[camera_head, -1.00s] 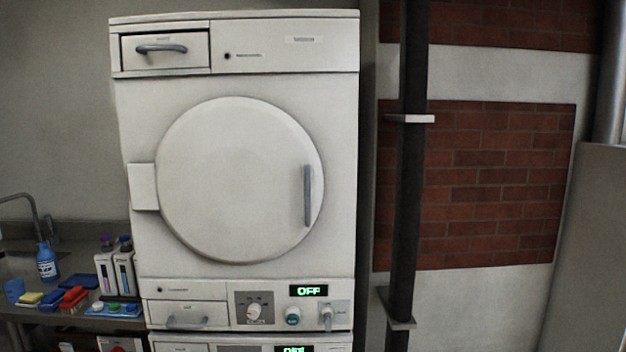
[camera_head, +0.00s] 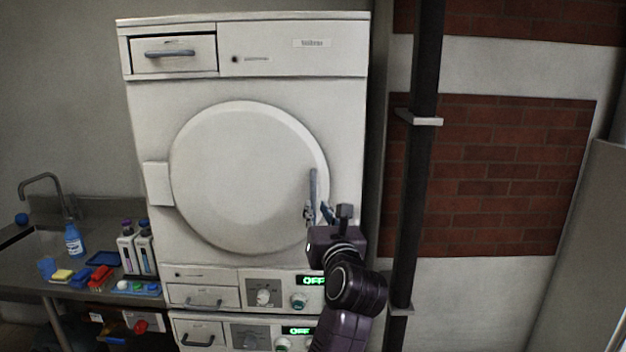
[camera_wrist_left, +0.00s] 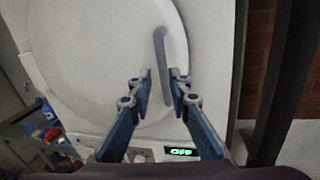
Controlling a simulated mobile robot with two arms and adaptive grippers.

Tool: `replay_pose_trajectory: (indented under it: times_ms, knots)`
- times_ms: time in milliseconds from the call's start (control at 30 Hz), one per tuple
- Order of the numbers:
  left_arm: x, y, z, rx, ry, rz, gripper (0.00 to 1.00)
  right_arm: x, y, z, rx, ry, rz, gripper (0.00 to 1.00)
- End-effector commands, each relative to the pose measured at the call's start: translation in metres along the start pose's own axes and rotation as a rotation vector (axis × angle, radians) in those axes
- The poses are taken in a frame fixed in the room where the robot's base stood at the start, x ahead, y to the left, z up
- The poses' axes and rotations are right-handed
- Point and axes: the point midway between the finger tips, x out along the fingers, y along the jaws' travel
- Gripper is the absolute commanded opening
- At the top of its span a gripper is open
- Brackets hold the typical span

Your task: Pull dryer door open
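The dryer (camera_head: 345,150) has a round white door (camera_head: 235,175) that is shut, with its hinge on the left. A grey vertical bar handle (camera_head: 313,185) is on the door's right side. My left gripper (camera_head: 318,211) is at the lower part of this handle. In the left wrist view, its two blue-grey fingers (camera_wrist_left: 161,76) are open, one on each side of the handle (camera_wrist_left: 160,48). I cannot tell if they touch it. My right gripper is not in view.
A dark vertical pipe (camera_head: 412,170) with brackets stands right of the dryer. A sink counter (camera_head: 100,210) with bottles, sponges and a tray (camera_head: 137,289) is at left. A second machine (camera_head: 180,322) sits below the dryer.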

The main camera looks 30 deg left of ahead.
Motion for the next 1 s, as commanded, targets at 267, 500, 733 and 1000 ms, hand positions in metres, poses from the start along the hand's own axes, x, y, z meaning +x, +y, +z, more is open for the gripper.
replay_pose_trajectory:
  times_ms: [267, 500, 733, 1000]
  knots:
    - [0.010, 0.002, 0.021, -0.111, 0.028, -0.037, 0.18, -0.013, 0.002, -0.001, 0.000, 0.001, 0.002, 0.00]
    - [0.050, 0.001, 0.020, -0.108, 0.028, -0.036, 0.18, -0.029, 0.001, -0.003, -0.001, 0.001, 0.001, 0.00]
    - [0.070, -0.002, 0.018, -0.110, 0.025, -0.038, 0.18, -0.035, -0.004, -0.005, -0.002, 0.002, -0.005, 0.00]
    - [0.073, -0.002, 0.016, -0.110, 0.025, -0.038, 0.18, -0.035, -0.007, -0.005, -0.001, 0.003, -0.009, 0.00]
